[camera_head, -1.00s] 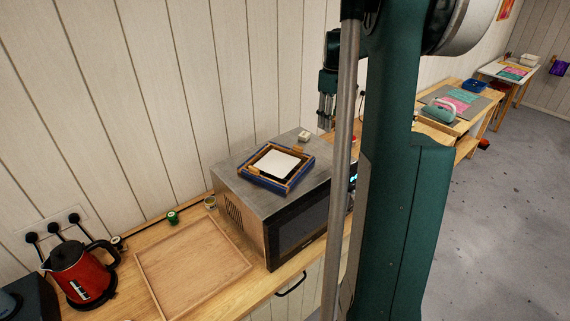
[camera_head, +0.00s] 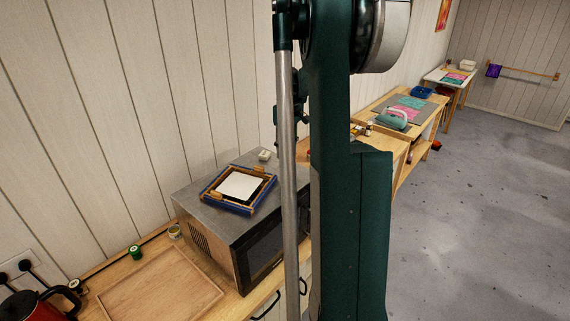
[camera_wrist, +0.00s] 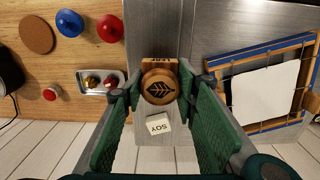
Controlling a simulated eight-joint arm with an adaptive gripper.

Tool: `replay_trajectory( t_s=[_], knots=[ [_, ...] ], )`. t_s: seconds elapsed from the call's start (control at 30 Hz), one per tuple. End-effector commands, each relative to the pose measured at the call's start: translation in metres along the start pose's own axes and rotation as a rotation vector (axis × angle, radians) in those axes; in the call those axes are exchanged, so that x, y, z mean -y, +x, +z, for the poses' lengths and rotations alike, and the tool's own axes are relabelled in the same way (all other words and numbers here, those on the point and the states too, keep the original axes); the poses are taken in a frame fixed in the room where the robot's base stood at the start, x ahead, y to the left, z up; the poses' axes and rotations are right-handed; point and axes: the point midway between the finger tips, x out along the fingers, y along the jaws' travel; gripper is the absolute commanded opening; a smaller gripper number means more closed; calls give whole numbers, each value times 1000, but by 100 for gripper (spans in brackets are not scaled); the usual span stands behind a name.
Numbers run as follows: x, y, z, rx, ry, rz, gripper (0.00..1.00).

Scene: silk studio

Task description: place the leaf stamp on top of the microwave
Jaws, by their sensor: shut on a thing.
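The leaf stamp (camera_wrist: 160,87), a round wooden piece with a dark leaf mark, sits between the fingertips of my gripper (camera_wrist: 158,84) in the wrist view. My gripper is shut on it. A wooden part with lettering shows at its upper edge. The microwave (camera_head: 236,228) stands on the counter in the head view, and its grey metal top (camera_wrist: 215,38) shows in the wrist view below and right of my gripper. I cannot tell how high the stamp is above the surface. In the head view my gripper is mostly hidden behind my column.
A blue and wooden frame with a white sheet (camera_head: 240,186) lies on the microwave top. A small white block marked SOY (camera_wrist: 158,123) is close to the stamp in the picture. A metal tray (camera_wrist: 101,82) and red and blue knobs (camera_wrist: 110,28) are at left. A wooden tray (camera_head: 160,290) lies beside the microwave.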

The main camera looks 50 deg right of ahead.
Motion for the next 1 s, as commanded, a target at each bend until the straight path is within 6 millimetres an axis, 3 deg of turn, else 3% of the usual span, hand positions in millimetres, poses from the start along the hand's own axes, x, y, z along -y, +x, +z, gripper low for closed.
replay_trajectory(
  t_s=[0.17,0.57,1.0],
  knots=[
    [0,12,0,0,0,0,18],
    [0,16,0,0,0,0,18],
    [0,53,0,0,0,0,18]
  ],
)
